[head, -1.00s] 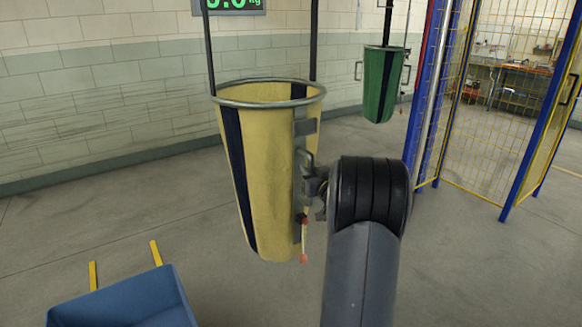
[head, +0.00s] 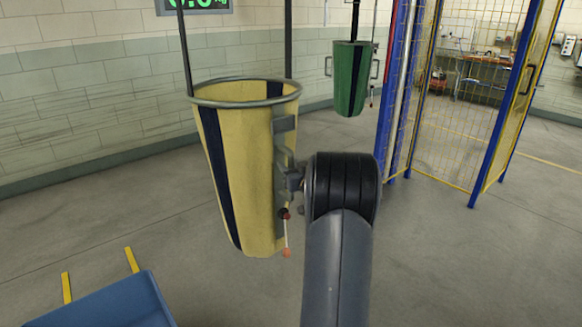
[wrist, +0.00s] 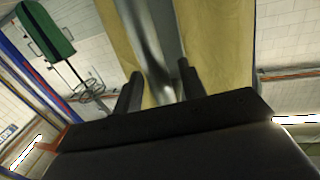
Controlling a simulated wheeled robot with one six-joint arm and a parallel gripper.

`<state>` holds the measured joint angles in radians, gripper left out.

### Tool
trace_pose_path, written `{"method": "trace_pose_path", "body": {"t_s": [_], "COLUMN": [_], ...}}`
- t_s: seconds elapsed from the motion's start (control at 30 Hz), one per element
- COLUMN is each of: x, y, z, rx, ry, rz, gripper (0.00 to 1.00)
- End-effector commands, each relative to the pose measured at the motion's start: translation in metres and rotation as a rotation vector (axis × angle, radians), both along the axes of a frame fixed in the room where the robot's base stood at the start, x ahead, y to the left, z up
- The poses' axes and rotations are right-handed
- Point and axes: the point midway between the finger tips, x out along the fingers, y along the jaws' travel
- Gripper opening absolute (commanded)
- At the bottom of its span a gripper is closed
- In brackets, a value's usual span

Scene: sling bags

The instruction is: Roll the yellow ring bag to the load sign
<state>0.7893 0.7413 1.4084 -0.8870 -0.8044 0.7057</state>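The yellow ring bag (head: 243,180) hangs on dark straps, upright, with a grey ring around its open top and a dark stripe down its side. It fills the middle of the wrist view (wrist: 217,40). A grey handle (head: 281,160) is on its right side. My gripper (head: 289,182) is at this handle, partly hidden by my wrist. The load sign (head: 195,5), with green digits, is cut off at the top edge.
A green bag (head: 350,75) hangs behind, to the right. A blue and yellow mesh cage (head: 455,110) stands at the right. A blue bin (head: 115,305) and two yellow floor bars (head: 132,260) are at the lower left. Bare floor lies around the bag.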

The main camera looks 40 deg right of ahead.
Motion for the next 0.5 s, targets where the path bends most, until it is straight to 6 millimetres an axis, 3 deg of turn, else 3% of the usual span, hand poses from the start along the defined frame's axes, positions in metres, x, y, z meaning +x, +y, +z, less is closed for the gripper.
{"method": "trace_pose_path", "body": {"t_s": [0.27, 0.5], "x": [-0.007, -0.047], "y": [0.001, 0.008], "z": [-0.001, -0.002], "rx": [0.000, 0.000], "ry": [0.001, 0.001], "rz": [-0.001, -0.002], "gripper": [0.39, 0.39]}}
